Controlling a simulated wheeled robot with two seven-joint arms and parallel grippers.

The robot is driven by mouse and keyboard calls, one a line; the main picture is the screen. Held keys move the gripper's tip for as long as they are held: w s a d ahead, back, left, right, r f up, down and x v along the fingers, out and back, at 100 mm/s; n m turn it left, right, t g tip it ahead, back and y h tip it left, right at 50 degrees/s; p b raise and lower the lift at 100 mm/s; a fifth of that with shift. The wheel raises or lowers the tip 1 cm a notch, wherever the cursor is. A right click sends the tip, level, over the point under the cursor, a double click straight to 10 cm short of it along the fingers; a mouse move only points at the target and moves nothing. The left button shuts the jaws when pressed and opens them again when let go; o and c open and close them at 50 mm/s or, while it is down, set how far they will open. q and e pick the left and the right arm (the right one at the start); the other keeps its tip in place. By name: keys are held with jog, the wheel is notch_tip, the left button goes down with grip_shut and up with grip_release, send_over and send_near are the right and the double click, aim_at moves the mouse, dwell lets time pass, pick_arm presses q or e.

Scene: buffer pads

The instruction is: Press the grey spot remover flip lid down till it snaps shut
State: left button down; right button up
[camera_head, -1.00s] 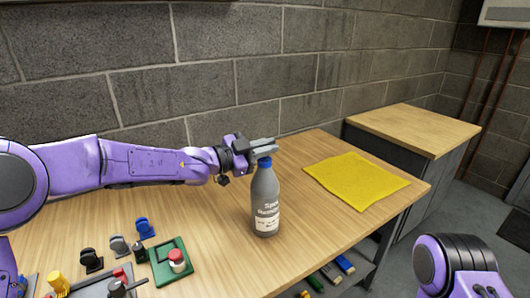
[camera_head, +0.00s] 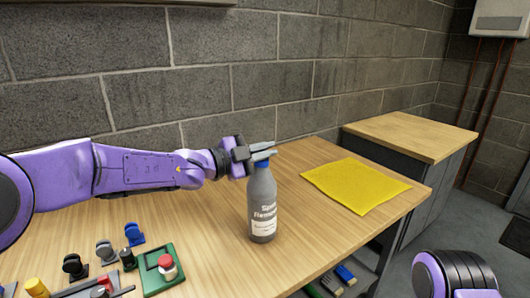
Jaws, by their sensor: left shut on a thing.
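The grey spot remover bottle (camera_head: 263,207) stands upright on the wooden workbench, with a white printed label and a blue top (camera_head: 262,164). My left gripper (camera_head: 263,151) reaches in from the left, and its fingers are at the very top of the bottle, just over the blue top. The gripper is shut on the lid. The fingers cover the lid, so I cannot tell its angle. My right gripper is out of view; only a purple and black part of my right arm shows at the lower right.
A yellow cloth (camera_head: 356,185) lies flat on the bench right of the bottle. A separate wood-topped cabinet (camera_head: 411,135) stands at the right. Bench around the bottle is clear.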

pick_arm(q)
jog(key=c, duration=1.3)
grip_release()
